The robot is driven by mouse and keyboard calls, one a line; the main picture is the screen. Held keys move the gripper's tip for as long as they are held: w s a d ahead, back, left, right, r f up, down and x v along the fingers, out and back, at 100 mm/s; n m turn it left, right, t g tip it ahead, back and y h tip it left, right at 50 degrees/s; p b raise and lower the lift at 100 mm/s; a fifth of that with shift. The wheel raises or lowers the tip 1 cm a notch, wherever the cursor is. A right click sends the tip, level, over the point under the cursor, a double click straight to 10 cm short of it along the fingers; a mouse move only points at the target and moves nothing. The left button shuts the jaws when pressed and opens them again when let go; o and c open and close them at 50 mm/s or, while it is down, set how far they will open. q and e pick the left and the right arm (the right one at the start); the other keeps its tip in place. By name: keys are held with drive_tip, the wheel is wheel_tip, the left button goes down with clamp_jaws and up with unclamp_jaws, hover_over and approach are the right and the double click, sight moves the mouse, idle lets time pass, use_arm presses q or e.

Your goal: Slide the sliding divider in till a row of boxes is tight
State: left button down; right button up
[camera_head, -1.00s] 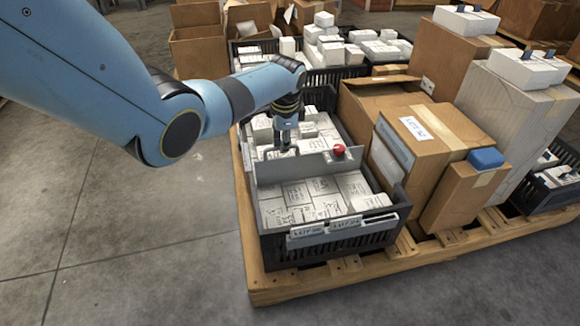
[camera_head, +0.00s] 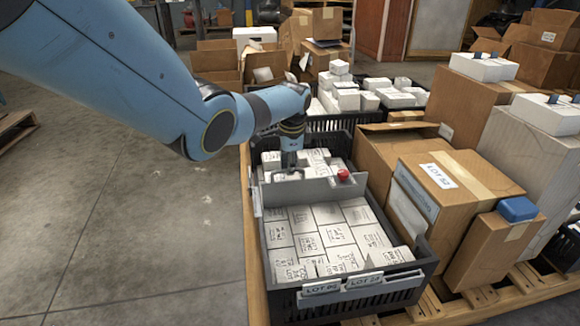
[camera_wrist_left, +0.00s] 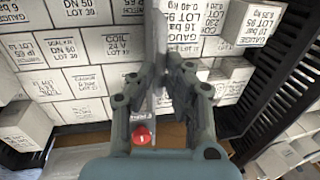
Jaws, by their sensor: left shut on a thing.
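A grey sliding divider (camera_head: 308,191) with a red knob (camera_head: 343,174) stands upright across the dark crate (camera_head: 352,304). My left gripper (camera_head: 290,172) is down at the divider's top edge, left of the knob. In the left wrist view, its fingers (camera_wrist_left: 157,88) are shut on the thin divider plate (camera_wrist_left: 156,55), and the red knob (camera_wrist_left: 141,136) shows close by. White labelled boxes (camera_head: 330,238) fill the near side of the crate in rows. More white boxes (camera_head: 315,157) lie behind the divider. The arm and plate hide parts of them. My right gripper is not in view.
Brown cartons (camera_head: 455,190) stand close against the crate's right side on a wooden pallet (camera_head: 525,285). Another crate with white boxes (camera_head: 365,95) is behind. Open brown boxes (camera_head: 217,63) stand farther back. The concrete floor (camera_head: 120,230) to the left is clear.

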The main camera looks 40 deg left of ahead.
use_arm(q)
drive_tip(key=c, duration=1.4)
unclamp_jaws()
drive_tip(key=r, duration=0.4)
drive_tip(key=s+d+r, duration=0.1)
drive_tip(key=r, duration=0.6)
drive_tip(key=shift+s+d+r, duration=0.2)
drive_tip(key=shift+d+r, duration=0.15)
drive_tip(key=shift+d, duration=0.05)
